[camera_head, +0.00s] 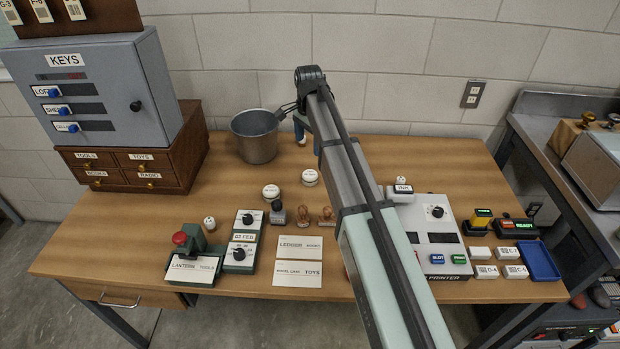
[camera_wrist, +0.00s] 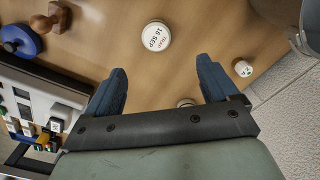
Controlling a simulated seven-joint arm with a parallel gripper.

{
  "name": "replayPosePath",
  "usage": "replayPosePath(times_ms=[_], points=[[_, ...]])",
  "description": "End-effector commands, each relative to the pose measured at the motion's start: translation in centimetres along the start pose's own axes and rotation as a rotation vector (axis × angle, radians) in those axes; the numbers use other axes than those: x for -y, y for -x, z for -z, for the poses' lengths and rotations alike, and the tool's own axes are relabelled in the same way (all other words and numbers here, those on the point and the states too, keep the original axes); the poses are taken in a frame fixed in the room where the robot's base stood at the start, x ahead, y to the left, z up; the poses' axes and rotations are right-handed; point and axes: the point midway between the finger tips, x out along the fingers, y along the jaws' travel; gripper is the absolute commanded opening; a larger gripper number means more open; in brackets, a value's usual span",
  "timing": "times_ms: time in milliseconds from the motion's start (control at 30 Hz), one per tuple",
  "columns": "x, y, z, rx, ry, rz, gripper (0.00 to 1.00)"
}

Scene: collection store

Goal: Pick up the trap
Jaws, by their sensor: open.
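The trap is a round white disc with dark lettering, "TRAP 16 SEP", in the wrist view (camera_wrist: 156,33). It lies flat on the desk, beyond my open fingers. By its placing it matches the left of two white discs in the head view (camera_head: 271,191). My gripper (camera_wrist: 160,68) is open and empty, its two blue fingers apart. In the head view it shows only partly, at the far end of my arm. A second white disc (camera_head: 310,177) lies to the right; in the wrist view it is mostly hidden behind my gripper's crossbar.
A metal pot (camera_head: 255,138) stands behind the discs, near the wall. Several stamps (camera_head: 303,214) stand in front of the discs. The printer (camera_head: 437,240) is to the right. Bare desk surrounds the trap.

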Motion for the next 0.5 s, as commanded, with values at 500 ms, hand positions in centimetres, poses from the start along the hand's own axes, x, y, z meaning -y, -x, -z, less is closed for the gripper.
replayPosePath(times_ms=[500], points=[[-0.05, 0.0, -0.02, 0.0, -0.702, -0.004, 0.87]])
